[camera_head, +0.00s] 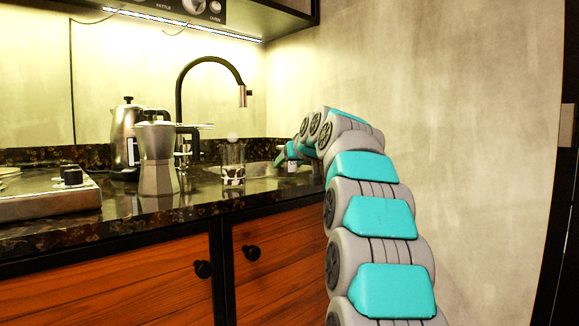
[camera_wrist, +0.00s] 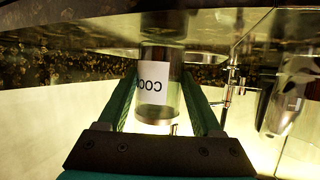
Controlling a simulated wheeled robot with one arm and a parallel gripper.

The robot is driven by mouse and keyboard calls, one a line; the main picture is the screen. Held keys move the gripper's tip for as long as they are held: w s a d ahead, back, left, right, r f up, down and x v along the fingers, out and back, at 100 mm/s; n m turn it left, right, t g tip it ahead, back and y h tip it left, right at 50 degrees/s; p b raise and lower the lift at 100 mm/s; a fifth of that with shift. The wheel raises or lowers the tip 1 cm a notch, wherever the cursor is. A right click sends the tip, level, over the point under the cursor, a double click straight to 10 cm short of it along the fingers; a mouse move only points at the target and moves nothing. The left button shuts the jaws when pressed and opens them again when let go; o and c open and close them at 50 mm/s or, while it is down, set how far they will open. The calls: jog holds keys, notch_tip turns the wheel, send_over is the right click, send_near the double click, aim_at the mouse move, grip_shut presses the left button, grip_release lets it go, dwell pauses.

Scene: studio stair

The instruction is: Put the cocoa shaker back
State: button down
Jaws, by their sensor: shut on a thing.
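The cocoa shaker (camera_wrist: 168,95) is a clear cylinder with a white label and a metal-looking end. In the wrist view, which looks upside down, it sits between the two green fingers of my gripper (camera_wrist: 162,105), shut on it. In the head view my gripper (camera_head: 284,156) is at the far right end of the counter, near the wall. My own arm and fingers mostly hide the shaker there. I cannot tell whether its base touches the counter.
A dark stone counter (camera_head: 110,222) runs along the wall. On it stand a moka pot (camera_head: 157,165), a steel kettle (camera_head: 125,135), a glass jar (camera_head: 232,168) and a stove (camera_head: 45,198). A black tap (camera_head: 181,95) arches over the sink area behind the jar.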

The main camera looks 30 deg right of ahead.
jog(key=shift+f, duration=0.15)
jog(key=shift+c, duration=0.2)
grip_release()
jog(key=v, duration=1.2)
jog(key=shift+s, duration=0.1)
dwell(0.5)
